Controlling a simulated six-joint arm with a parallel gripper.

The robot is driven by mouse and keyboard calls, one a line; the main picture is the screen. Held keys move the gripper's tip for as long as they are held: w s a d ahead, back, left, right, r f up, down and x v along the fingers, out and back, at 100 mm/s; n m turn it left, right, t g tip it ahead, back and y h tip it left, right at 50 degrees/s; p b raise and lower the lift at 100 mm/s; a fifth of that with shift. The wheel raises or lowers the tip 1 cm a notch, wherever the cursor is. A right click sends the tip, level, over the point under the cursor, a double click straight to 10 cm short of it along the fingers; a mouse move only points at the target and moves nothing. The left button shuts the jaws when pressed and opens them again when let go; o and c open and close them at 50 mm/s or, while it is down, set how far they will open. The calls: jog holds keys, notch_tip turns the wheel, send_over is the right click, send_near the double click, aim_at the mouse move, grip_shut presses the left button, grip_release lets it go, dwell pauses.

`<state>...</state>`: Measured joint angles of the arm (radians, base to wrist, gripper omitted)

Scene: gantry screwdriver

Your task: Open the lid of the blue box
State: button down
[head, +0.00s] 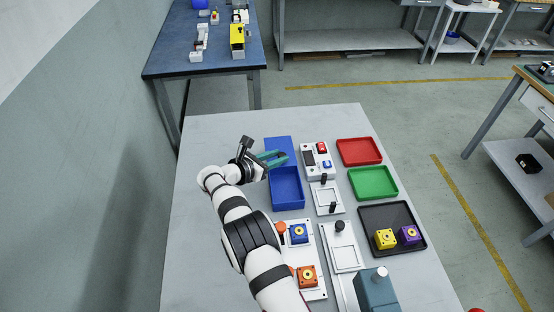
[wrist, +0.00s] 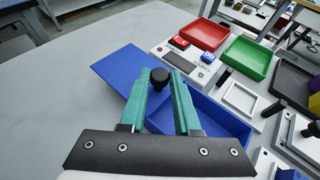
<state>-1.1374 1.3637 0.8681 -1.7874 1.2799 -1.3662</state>
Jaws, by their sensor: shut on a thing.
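The blue box (head: 287,202) stands on the grey table with its inside in plain view, and it also shows in the wrist view (wrist: 232,122). Its flat blue lid (head: 279,143) extends beyond the box's far side, leaving the box mostly uncovered. The lid (wrist: 118,70) has a black knob (wrist: 160,75) in the wrist view. My gripper (head: 284,157) reaches over the lid from the left. Its green fingers (wrist: 163,81) are shut on the knob, one on each side. The fingers hide part of the lid and the box's far edge.
A white panel with a red and a blue button (head: 309,160) stands right of the box. Red (head: 359,151) and green (head: 373,183) trays lie farther right. A black tray (head: 379,216) holds yellow and purple blocks. The table's far left is clear.

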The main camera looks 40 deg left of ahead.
jog(key=c, duration=0.6)
grip_release()
jog(key=v, duration=1.6)
jog(key=shift+w, duration=0.1)
